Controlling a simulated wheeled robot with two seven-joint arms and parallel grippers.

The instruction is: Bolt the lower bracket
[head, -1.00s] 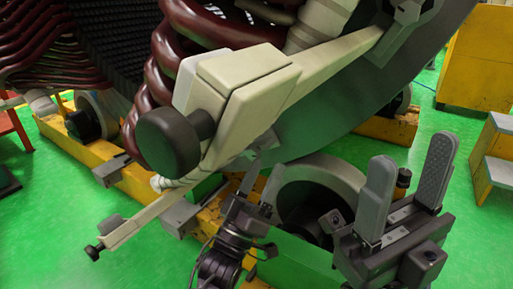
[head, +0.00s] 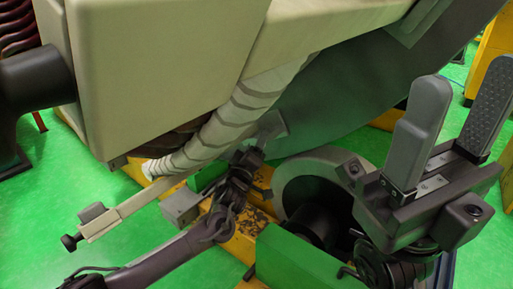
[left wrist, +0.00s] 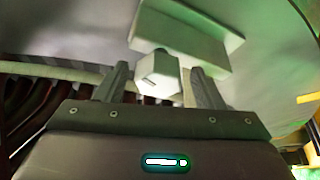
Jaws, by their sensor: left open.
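In the left wrist view a pale bracket-like piece (left wrist: 188,40) stands out from a grey curved surface. A small pale hexagonal block, perhaps a bolt head (left wrist: 157,76), sits below it, between my left gripper's (left wrist: 158,82) two fingers in the picture. Those fingers are apart, and I cannot tell whether they touch it. In the head view my left gripper (head: 268,128) is at the lower edge of the big grey disc (head: 350,95), its fingertips partly hidden. My right gripper (head: 452,120) is empty, its fingers apart and pointing up. Which part is the lower bracket is unclear.
A large cream housing (head: 165,75) fills the upper left, with a dark cylinder (head: 30,80) on it. A thin cream bar with a black knob (head: 70,243) reaches lower left. A grey roller (head: 300,185) and yellow base (head: 245,235) lie below. Green floor (head: 130,255) is free at lower left.

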